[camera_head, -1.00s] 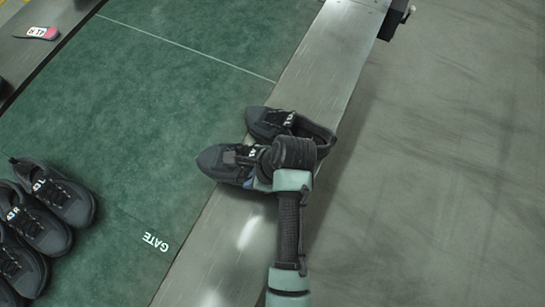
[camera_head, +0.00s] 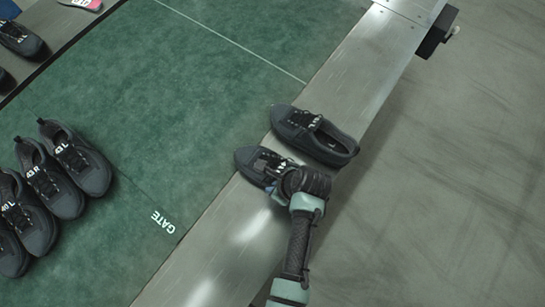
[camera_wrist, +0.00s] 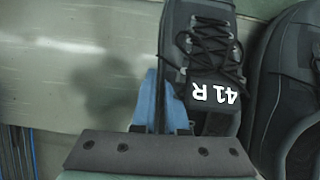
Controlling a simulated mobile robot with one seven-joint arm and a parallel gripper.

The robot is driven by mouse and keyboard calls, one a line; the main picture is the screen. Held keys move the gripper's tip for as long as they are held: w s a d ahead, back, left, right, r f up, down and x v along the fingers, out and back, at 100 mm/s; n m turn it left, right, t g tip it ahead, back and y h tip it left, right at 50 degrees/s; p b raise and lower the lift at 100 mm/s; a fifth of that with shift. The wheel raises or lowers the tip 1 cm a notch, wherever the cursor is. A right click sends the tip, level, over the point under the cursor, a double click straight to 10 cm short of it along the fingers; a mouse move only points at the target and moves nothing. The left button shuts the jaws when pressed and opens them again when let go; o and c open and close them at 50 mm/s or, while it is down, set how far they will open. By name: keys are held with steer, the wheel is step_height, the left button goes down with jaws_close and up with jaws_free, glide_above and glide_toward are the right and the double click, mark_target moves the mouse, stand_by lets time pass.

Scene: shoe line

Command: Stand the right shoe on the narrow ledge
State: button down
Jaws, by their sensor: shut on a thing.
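My gripper (camera_head: 282,188) is shut on the black right shoe (camera_head: 255,163), near its ankle opening. In the wrist view the shoe's tongue (camera_wrist: 213,93) reads "41 R", with a blue finger (camera_wrist: 148,100) along its left side. The shoe looks level, toe to the left, over the narrow metal ledge (camera_head: 225,235); its toe reaches about the ledge's green-side edge. I cannot tell whether its sole touches the metal. Its heel is hidden by my gripper. A second black shoe (camera_head: 315,135) stands beside it on the ledge, roughly parallel; it also shows in the wrist view (camera_wrist: 290,90).
A green mat (camera_head: 200,90) marked "GATE" borders the ledge on the left. Several labelled shoes (camera_head: 75,158) stand on it at the far left. Grey floor (camera_head: 450,180) lies right of the ledge. A dark bracket (camera_head: 437,32) sits at the ledge's far end. The ledge's near part is bare.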

steer(key=shift+f, duration=0.1)
steer(key=c, duration=0.9)
jaws_free()
steer(key=shift+c, duration=0.2)
